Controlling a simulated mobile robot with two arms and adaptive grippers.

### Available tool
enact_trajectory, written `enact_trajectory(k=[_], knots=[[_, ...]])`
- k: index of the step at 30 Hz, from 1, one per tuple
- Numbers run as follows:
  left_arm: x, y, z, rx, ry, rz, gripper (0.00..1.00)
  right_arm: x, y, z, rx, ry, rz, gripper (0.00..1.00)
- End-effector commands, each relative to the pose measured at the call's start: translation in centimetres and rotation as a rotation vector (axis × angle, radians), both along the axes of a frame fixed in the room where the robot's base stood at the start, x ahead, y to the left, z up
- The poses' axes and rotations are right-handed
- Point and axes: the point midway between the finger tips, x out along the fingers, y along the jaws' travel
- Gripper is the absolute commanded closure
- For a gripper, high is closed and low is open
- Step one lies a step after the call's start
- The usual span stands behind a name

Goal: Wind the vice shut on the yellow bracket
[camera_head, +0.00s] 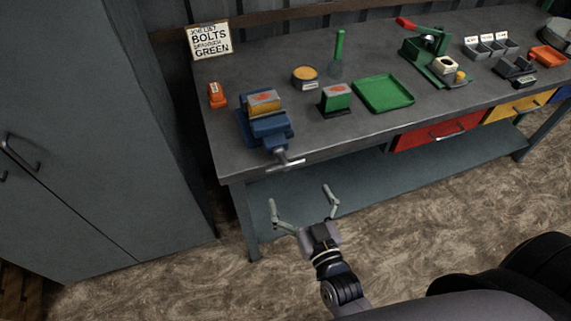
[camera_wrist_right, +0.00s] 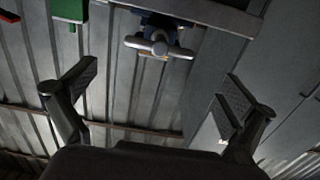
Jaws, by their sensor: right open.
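The blue vice (camera_head: 266,128) stands at the left front of the grey workbench. A yellow bracket (camera_head: 262,100) with a red mark on its top sits at the vice's jaws; I cannot tell how tightly they close on it. The vice's metal handle (camera_head: 285,163) sticks out past the bench's front edge. My right gripper (camera_head: 303,200) is open and empty, in front of and below the handle, apart from it. In the right wrist view the handle (camera_wrist_right: 160,46) shows beyond the open fingers, near the top middle. My left gripper is not in view.
The workbench (camera_head: 330,135) also carries an orange item (camera_head: 216,96), a round tin (camera_head: 305,76), a green block (camera_head: 336,98), a green tray (camera_head: 384,93) and a green press (camera_head: 432,58). A grey cabinet (camera_head: 90,130) stands close on the left. The floor before the bench is clear.

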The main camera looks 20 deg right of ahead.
Motion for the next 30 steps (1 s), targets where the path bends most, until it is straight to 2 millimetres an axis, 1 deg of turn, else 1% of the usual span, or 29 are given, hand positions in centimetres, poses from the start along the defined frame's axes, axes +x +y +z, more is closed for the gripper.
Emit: enact_trajectory(k=[1,6,9,13,18,26,30], knots=[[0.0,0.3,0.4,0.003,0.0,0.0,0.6,1.3,0.0,0.4,0.0,-0.005,-0.001,0.0],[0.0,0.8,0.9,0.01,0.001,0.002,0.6,4.9,0.2,0.2,0.0,-0.003,0.0,0.0],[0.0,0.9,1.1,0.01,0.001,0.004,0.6,6.7,0.2,0.3,0.001,-0.002,0.0,0.0],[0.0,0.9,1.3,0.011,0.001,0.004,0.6,8.2,0.3,0.1,0.001,0.0,0.0,0.0],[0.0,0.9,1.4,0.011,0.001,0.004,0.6,9.2,0.3,0.0,0.001,0.0,0.0,0.0],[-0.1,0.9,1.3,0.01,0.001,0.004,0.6,9.3,0.3,0.0,0.0,0.001,0.0,0.0],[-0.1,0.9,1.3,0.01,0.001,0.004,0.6,9.2,0.3,0.0,0.0,0.001,0.0,0.09]])
